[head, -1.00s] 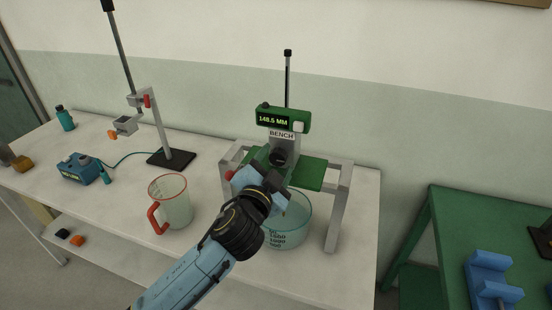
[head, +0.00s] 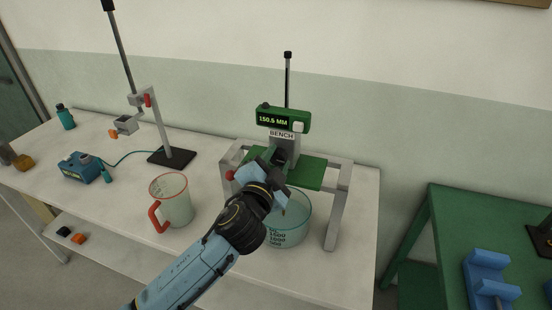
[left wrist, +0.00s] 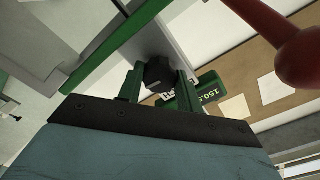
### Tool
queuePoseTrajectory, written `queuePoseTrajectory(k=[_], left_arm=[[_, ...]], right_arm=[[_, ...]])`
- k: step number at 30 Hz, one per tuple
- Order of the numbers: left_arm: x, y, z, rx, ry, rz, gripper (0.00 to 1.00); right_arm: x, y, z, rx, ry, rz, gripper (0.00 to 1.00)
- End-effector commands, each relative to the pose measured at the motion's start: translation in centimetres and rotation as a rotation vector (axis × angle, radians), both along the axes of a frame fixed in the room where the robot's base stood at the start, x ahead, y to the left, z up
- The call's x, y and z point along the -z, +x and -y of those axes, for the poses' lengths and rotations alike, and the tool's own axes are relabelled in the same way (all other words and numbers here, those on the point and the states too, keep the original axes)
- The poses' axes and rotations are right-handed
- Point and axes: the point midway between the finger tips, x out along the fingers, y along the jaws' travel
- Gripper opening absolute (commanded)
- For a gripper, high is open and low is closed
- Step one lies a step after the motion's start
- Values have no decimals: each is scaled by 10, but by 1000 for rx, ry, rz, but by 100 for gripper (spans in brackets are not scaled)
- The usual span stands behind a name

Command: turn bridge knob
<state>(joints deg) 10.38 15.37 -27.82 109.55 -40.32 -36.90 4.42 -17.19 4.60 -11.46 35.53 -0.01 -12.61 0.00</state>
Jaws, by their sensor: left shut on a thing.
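The bridge, a grey-legged stand (head: 337,215) with a green plate (head: 308,173), stands on the white bench. Its green readout (head: 284,120) shows about 150.5 MM above a BENCH label. My left gripper (head: 270,168) reaches to the front of the bridge's column. In the left wrist view its fingers (left wrist: 158,88) are shut on a dark faceted knob (left wrist: 158,70). The knob is hidden behind my gripper in the head view. A red knob (head: 230,175) sits at the bridge's left; a large red knob (left wrist: 285,45) shows in the left wrist view. My right gripper is not in view.
A clear beaker (head: 290,222) stands under the bridge, close to my gripper. A jug with a red handle (head: 173,200) stands to the left. Behind it are a clamp stand (head: 162,125) and a blue box (head: 78,167). A green table (head: 450,225) is at the right.

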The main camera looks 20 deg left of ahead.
Motion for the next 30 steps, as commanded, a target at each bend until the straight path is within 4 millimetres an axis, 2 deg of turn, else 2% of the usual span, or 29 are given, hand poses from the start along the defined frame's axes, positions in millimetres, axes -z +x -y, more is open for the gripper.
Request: queuePoseTrajectory(k=[1, 7, 17, 18, 23, 30], left_arm=[[-3, 0, 1, 1, 61, -1, 12], [-2, 0, 1, 1, 266, 7, 12], [0, 0, 1, 1, 305, 10, 12], [0, 0, 1, 1, 304, 10, 36], [0, 0, 1, 1, 303, 10, 57], [0, 0, 1, 0, 302, 9, 57]], right_arm=[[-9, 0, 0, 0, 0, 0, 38], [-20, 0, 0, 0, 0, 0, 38], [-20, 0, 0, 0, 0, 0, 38], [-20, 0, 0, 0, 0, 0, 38], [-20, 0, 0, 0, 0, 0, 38], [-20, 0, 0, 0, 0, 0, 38]])
